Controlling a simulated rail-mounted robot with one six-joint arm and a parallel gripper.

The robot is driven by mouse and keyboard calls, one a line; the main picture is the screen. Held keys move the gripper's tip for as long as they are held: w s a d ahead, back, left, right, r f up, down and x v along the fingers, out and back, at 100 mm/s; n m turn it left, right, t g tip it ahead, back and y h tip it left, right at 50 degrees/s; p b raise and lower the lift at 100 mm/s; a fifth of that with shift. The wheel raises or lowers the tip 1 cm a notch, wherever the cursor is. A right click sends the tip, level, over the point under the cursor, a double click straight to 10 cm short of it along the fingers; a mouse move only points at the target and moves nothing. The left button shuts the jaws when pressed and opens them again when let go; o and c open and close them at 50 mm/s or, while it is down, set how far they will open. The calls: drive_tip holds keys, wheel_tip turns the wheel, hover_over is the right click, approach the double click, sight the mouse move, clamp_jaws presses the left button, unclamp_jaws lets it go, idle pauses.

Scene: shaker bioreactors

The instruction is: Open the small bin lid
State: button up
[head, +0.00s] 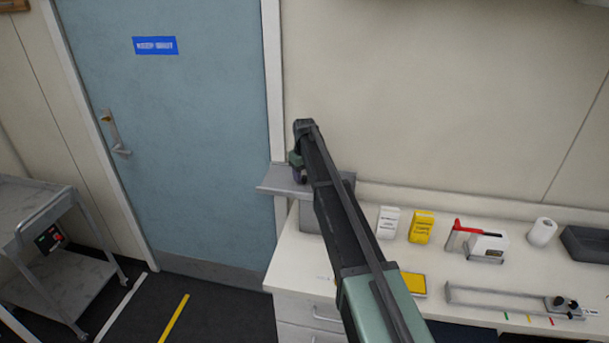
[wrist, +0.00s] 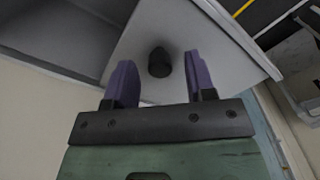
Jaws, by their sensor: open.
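The small grey bin (head: 311,218) stands at the left end of the white counter, partly hidden behind my arm. Its flat grey lid (head: 279,179) sticks out to the left past the bin and the counter's edge. In the wrist view the lid (wrist: 210,40) carries a black knob (wrist: 159,68), and beside it a darker grey hollow shows, which looks like the bin's inside (wrist: 60,32). My gripper (wrist: 160,58) is open, with one purple finger on each side of the knob and gaps between. In the head view my gripper (head: 298,168) is just above the lid.
A blue door (head: 180,120) is left of the counter, and a grey cart (head: 50,230) stands at far left. White and yellow boxes (head: 421,227), a red-handled device (head: 480,242), a paper roll (head: 542,232) and a dark tray (head: 590,245) stand right of my arm.

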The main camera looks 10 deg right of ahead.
wheel_tip(320, 180, up, 10)
drive_tip(key=p, duration=0.9)
drive_tip(key=shift+r+p, duration=0.2)
drive_tip(key=shift+p, duration=0.1)
drive_tip(key=s+a+f+m+b, duration=0.1)
drive_tip(key=s+f+b, duration=0.5)
drive_tip(key=s, duration=0.8)
drive_tip(key=s+a+f+m+b, duration=0.1)
drive_tip(key=s+f+b, duration=0.5)
drive_tip(key=s, duration=0.8)
drive_tip(key=s+a+f+m+b, duration=0.1)
drive_tip(key=s+f+b, duration=0.5)
drive_tip(key=s, duration=0.8)
drive_tip(key=shift+a+m, duration=0.25)
drive_tip(key=shift+m, duration=0.25)
